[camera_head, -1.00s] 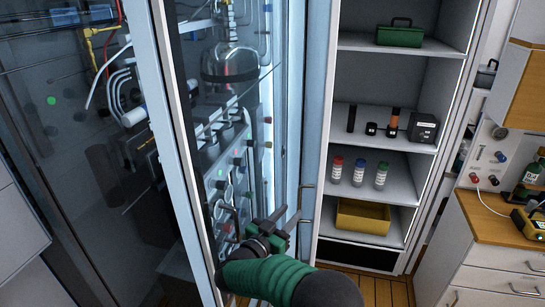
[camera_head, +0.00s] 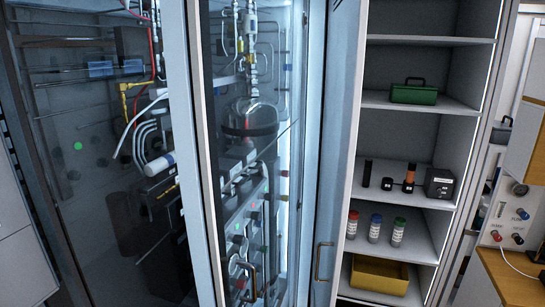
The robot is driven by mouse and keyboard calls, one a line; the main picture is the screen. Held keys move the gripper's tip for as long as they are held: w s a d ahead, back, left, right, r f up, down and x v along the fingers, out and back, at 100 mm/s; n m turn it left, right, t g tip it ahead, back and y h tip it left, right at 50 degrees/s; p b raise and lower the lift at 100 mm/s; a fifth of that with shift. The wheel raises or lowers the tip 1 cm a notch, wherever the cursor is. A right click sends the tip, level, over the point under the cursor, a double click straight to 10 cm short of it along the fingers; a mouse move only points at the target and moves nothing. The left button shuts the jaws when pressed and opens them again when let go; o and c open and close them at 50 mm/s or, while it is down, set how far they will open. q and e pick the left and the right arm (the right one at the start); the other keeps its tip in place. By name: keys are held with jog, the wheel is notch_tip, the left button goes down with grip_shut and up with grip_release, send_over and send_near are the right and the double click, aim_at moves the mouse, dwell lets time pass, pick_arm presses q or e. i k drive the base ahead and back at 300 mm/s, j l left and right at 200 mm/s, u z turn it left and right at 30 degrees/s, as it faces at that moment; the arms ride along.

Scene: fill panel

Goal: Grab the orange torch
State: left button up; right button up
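The orange torch (camera_head: 408,178) stands upright on the middle shelf of the open cabinet on the right. It has an orange body with dark ends. A slim black cylinder (camera_head: 367,173) and a small black object (camera_head: 386,184) stand to its left, and a black box (camera_head: 438,184) stands close to its right. Neither of my grippers is in view.
A green toolbox (camera_head: 413,92) is on the shelf above. Several capped bottles (camera_head: 375,228) and a yellow bin (camera_head: 379,275) are below. The cabinet door (camera_head: 338,150) stands open at its left. Glass-fronted lab equipment fills the left. A wooden counter (camera_head: 510,278) is at lower right.

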aim_at(410, 172)
jog(key=i+j+z, duration=0.15)
jog(key=j+z, duration=0.15)
jog(key=i+j+z, duration=0.1)
jog(key=j+z, duration=0.25)
jog(key=l, duration=0.35)
jog(key=i+l, duration=0.1)
jog(key=l, duration=0.3)
jog(key=i+l, duration=0.2)
jog(key=l, duration=0.15)
jog(key=i+l, duration=0.25)
jog(key=l, duration=0.15)
